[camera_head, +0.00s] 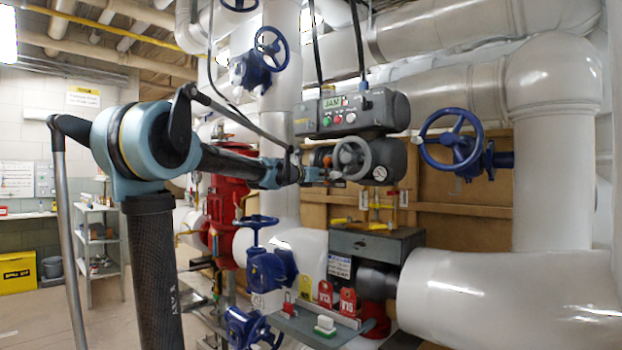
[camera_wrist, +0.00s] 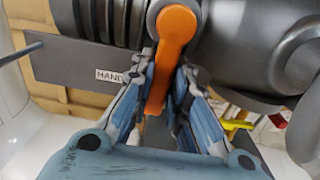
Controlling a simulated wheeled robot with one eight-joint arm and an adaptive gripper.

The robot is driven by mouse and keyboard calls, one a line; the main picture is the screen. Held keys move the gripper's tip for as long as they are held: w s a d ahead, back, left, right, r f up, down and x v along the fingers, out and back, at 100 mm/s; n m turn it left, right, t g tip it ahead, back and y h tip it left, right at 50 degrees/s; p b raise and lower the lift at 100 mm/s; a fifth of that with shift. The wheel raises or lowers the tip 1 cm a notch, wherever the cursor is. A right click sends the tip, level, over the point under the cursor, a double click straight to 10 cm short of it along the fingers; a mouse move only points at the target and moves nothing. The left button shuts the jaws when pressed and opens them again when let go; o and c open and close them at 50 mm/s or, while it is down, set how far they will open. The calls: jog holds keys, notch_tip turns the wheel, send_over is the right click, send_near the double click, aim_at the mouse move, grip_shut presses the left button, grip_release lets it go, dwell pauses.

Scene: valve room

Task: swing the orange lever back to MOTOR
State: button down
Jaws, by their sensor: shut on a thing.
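The orange lever (camera_wrist: 176,26) hangs from its round pivot in the wrist view, its lower part running down between my fingers. My gripper (camera_wrist: 164,84) is shut on the lever, with a blue-grey finger on each side. A white label reading HAND (camera_wrist: 111,76) is on a dark plate to the left of the lever. No MOTOR label is readable. In the head view my gripper (camera_head: 314,175) reaches the left side of the grey valve actuator (camera_head: 378,112), left of its grey handwheel (camera_head: 352,158). The lever is largely hidden there.
A blue handwheel (camera_head: 451,139) stands right of the actuator. A grey box (camera_head: 376,243) and a shelf with red tags (camera_head: 326,293) are below it. A red valve body (camera_head: 226,205) stands behind my arm. Large white pipes (camera_head: 553,180) close off the right side.

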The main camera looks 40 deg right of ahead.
jog(key=shift+w+r+n, duration=0.1)
jog(key=shift+w+n, duration=0.05)
jog(key=shift+n, duration=0.15)
jog(key=c, duration=1.5)
grip_release()
jog(key=shift+w+a, duration=0.1)
jog(key=shift+a, duration=0.05)
